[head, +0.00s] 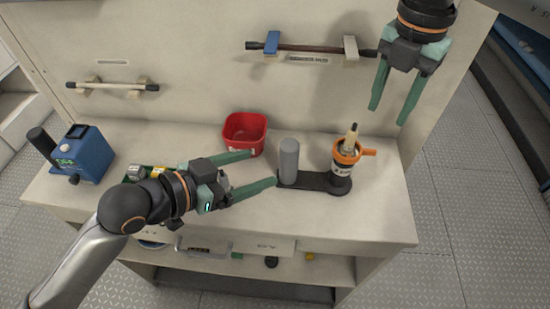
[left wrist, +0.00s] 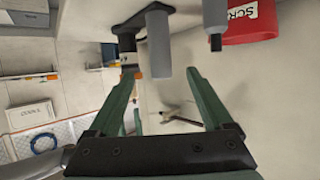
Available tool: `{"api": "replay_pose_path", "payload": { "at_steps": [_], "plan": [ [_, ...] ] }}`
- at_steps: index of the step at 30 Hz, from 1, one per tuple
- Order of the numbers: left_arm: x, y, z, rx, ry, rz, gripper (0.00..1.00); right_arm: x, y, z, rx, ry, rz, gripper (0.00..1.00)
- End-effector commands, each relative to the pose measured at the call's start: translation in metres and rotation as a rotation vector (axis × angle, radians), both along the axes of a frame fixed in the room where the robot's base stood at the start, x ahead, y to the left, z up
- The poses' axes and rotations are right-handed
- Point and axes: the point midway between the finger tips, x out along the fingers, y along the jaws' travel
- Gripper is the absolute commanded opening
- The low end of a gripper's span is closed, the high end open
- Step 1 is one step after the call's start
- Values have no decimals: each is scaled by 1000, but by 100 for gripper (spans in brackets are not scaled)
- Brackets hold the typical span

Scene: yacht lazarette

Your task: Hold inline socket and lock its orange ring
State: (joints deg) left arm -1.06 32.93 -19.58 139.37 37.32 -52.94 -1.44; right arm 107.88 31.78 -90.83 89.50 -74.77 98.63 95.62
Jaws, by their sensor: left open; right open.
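The inline socket (head: 342,180) is a dark, upright body with a pale label, at the right end of a dark base plate (head: 315,184). Its orange ring (head: 347,152) has a tab pointing right, and a pale plug-like piece with a dark tip stands up out of it. A grey cylinder (head: 289,160) stands at the plate's left end. My left gripper (head: 264,168) is open and empty, just left of the grey cylinder. In the left wrist view the grey cylinder (left wrist: 158,45) shows between the fingertips, apart from them. My right gripper (head: 388,115) is open, above and right of the socket.
A red bin (head: 244,134) stands behind my left fingers; its label shows in the left wrist view (left wrist: 245,20). A blue device (head: 83,155) is at the bench's left. Wall bars (head: 310,48) hang behind. The bench front right (head: 370,225) is clear.

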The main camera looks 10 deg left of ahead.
Motion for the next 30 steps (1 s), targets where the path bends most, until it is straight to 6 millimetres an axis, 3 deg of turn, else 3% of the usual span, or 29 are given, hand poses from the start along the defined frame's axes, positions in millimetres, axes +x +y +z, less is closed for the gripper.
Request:
{"api": "replay_pose_path", "payload": {
  "at_steps": [9,15,29,30],
  "plan": [
    [42,-41,-23,-4,1,0,84,0,0,0,0,0,0,50],
    [60,-59,-35,-1,1,0,84,0,0,0,0,0,0,50],
    [68,-67,-39,0,0,0,84,0,0,0,0,0,0,50],
    [68,-67,-39,0,0,0,81,0,0,0,0,0,0,50]
  ]
}}
